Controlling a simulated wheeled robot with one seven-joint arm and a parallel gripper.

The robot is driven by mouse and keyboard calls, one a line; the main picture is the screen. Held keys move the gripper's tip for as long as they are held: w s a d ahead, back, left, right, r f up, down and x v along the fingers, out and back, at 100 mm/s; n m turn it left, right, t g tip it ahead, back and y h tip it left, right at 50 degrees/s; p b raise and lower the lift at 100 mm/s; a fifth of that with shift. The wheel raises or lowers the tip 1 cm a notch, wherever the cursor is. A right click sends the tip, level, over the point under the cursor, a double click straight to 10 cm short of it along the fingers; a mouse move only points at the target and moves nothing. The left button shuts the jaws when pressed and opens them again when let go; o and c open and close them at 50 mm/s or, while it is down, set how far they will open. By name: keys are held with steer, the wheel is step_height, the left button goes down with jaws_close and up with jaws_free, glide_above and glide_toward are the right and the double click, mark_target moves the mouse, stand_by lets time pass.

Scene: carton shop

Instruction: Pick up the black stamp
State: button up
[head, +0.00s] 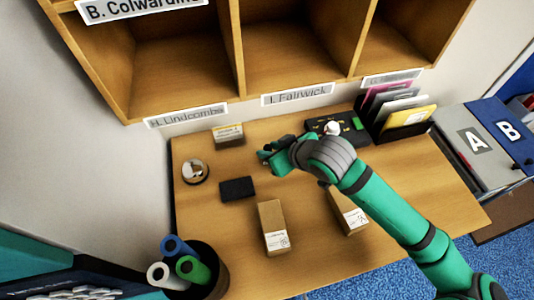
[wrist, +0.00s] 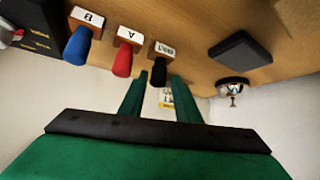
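The black stamp shows in the wrist view as a black handle (wrist: 160,72) under a wooden block with a white label (wrist: 164,49). It appears between the two green fingertips of my gripper (wrist: 158,82). The fingers are apart, and I cannot tell whether either touches the handle. A red-handled stamp (wrist: 123,60) marked A and a blue-handled stamp (wrist: 78,45) marked B stand beside it in a row. In the head view my gripper (head: 270,158) is low over the desk, and the arm hides the stamps there.
A black pad (head: 237,188) lies left of my gripper, with a bell (head: 195,171) farther left. Two cartons (head: 272,226) (head: 348,210) stand in front. A small box (head: 228,135), a black device (head: 355,124) and a folder rack (head: 405,118) are at the back. Rolls fill a bin (head: 213,275).

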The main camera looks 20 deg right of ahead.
steer(key=shift+x, duration=3)
steer(key=shift+w+d+r, duration=0.15)
jaws_close()
